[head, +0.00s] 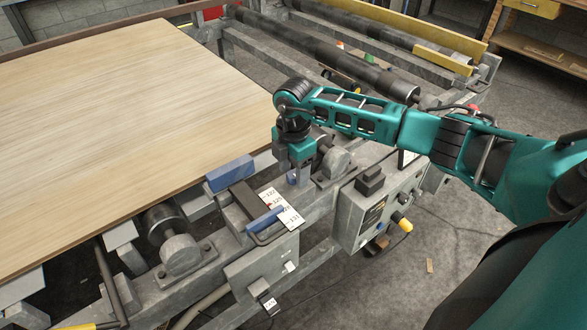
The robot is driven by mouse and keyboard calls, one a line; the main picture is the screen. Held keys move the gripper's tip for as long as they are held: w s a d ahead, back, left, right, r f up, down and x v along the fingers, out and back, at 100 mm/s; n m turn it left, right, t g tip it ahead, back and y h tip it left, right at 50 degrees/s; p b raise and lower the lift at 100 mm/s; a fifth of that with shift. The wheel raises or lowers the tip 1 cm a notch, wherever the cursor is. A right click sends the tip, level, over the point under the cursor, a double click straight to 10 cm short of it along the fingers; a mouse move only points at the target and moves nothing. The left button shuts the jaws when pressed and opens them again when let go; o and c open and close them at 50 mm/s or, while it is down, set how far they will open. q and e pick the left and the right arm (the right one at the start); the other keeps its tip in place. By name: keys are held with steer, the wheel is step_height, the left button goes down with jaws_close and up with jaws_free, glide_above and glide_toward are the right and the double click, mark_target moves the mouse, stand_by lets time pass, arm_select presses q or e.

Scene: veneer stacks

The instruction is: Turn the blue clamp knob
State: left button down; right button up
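My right arm comes in from the right, and its gripper (298,174) points down over the machine frame at the right side of the wood sheet. A small patch of blue (291,177) shows right at the fingertips. It may be the clamp knob, mostly hidden by the gripper; I cannot tell whether the fingers are closed on it. My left gripper is not in view.
The large veneer sheet (120,130) fills the left. A grey control box (378,208) with a black block and a yellow knob (402,221) stands right of the gripper. Dark rollers (335,55) lie behind.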

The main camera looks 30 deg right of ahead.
mark_target(293, 174)
step_height(293, 174, up, 13)
stand_by(0.7)
steer(key=shift+a+f, duration=0.1)
